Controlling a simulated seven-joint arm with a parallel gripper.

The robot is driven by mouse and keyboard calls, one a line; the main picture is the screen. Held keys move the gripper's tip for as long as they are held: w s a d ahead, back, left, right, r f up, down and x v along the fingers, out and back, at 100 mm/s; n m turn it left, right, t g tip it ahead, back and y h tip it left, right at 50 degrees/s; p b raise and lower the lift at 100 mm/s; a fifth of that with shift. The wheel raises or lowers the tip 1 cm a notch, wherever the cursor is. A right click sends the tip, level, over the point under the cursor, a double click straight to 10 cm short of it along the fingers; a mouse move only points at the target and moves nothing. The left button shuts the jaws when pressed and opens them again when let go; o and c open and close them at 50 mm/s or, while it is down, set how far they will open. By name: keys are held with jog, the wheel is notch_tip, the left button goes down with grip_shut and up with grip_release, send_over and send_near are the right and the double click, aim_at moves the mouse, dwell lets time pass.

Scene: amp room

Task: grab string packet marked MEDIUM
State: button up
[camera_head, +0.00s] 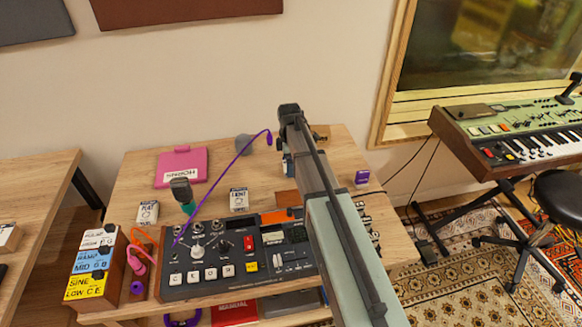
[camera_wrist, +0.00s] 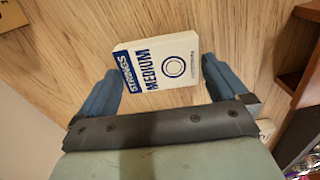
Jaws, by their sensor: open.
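The string packet marked MEDIUM (camera_wrist: 160,64) is a white box with blue lettering, lying on the wooden table. In the wrist view it sits between the two blue fingers of my gripper (camera_wrist: 158,70), which is open. A gap shows on each side, narrower on the right, and I cannot tell how high the fingers are above the table. In the head view my gripper (camera_head: 287,165) is over the back right of the table, and my arm hides the MEDIUM packet.
A dark control box (camera_head: 215,262) fills the table's front, with a purple cable (camera_head: 228,170) arching over it. A pink folder-like item (camera_head: 181,167) lies back left. A small purple item (camera_head: 362,177) is at the right. A brown wooden piece (camera_wrist: 295,62) stands right of my fingers.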

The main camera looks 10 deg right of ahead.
jog(key=shift+f, duration=0.4)
jog(key=shift+c, duration=0.2)
jog(key=c, duration=0.7)
jog(key=shift+r, duration=0.1)
